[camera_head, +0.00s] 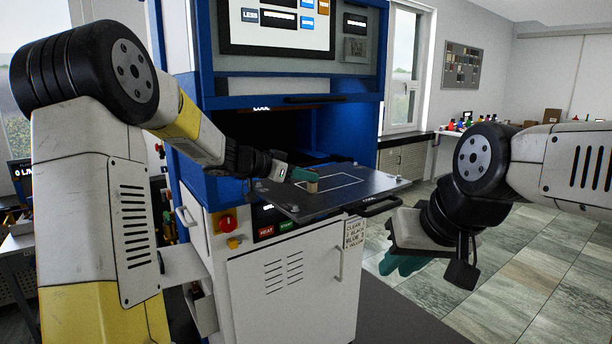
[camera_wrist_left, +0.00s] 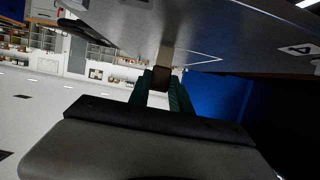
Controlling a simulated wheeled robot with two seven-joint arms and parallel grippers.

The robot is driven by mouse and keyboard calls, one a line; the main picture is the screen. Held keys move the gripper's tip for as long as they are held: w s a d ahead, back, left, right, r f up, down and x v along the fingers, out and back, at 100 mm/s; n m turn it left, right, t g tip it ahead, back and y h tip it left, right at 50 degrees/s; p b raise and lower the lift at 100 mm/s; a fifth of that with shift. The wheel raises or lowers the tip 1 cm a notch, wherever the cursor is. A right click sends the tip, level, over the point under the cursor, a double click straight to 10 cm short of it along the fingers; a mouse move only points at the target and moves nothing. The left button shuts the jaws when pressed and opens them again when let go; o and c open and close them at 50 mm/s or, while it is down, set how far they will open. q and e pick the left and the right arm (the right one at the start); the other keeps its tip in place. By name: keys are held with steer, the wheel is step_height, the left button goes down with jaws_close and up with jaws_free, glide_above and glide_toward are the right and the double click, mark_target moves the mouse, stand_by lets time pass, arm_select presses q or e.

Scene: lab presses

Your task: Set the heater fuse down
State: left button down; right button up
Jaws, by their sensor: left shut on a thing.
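The heater fuse is a small tan and brown block (camera_head: 312,187), seen in the head view at the tip of my left gripper (camera_head: 304,176). My left gripper's teal fingers are shut on it. In the left wrist view the fuse's dark brown part (camera_wrist_left: 161,77) sits between the fingertips, with a paler part beyond it against the plate. The fuse is at the dark metal plate (camera_head: 310,208), near the left side of a white outlined rectangle; I cannot tell whether it touches. My right gripper (camera_head: 402,262) hangs to the right of the press, away from the plate, its fingers overlapping in view.
The plate juts from the opening of a blue and white press (camera_head: 290,290). A red knob (camera_head: 226,223) and heat and start buttons are on its front below the plate. A handle (camera_head: 380,207) is by the plate's right corner. Open floor lies to the right.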

arm_select(q)
steer(key=shift+f, duration=0.2)
steer(key=c, duration=1.2)
jaws_free()
